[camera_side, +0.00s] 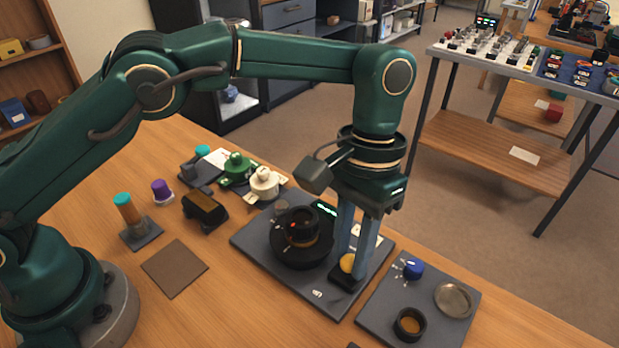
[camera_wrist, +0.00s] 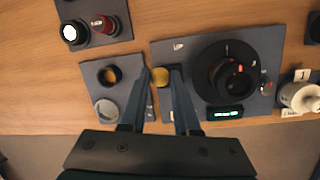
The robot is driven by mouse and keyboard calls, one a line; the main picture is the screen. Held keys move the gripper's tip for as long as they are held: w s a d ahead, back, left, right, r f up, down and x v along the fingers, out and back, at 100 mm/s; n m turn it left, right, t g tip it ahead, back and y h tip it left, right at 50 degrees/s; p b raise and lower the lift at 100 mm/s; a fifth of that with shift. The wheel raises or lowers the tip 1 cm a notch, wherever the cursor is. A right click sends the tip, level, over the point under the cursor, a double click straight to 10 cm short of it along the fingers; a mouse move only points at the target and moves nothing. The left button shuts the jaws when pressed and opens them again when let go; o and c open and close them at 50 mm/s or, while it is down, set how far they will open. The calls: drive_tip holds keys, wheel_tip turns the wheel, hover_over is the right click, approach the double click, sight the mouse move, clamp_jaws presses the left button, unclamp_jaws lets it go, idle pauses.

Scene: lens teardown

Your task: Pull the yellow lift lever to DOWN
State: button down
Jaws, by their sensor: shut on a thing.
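The yellow lift lever's round knob (camera_side: 347,262) stands on a small black base at the front right of the dark grey plate (camera_side: 252,240). My gripper (camera_side: 353,267) points down with its two blue-grey fingers on either side of the knob, shut on it. In the wrist view the yellow knob (camera_wrist: 161,77) shows between the fingertips of my gripper (camera_wrist: 161,74). The lever's lower part and any UP or DOWN marking cannot be made out.
A black lens (camera_side: 302,232) on a round mount stands left of my gripper, with a green-lit display behind it. A grey tray (camera_side: 385,325) with a blue knob (camera_side: 413,268), a black ring (camera_side: 410,324) and a glass disc (camera_side: 453,300) lies to the right. A brown mat (camera_side: 175,268) lies left.

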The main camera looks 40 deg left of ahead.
drive_tip(key=shift+w+g, duration=0.3)
drive_tip(key=shift+g, duration=0.1)
drive_tip(key=c, duration=0.6)
unclamp_jaws()
drive_tip(key=shift+c, duration=0.2)
drive_tip(key=shift+s+t, duration=0.45)
drive_tip(key=shift+t, duration=0.05)
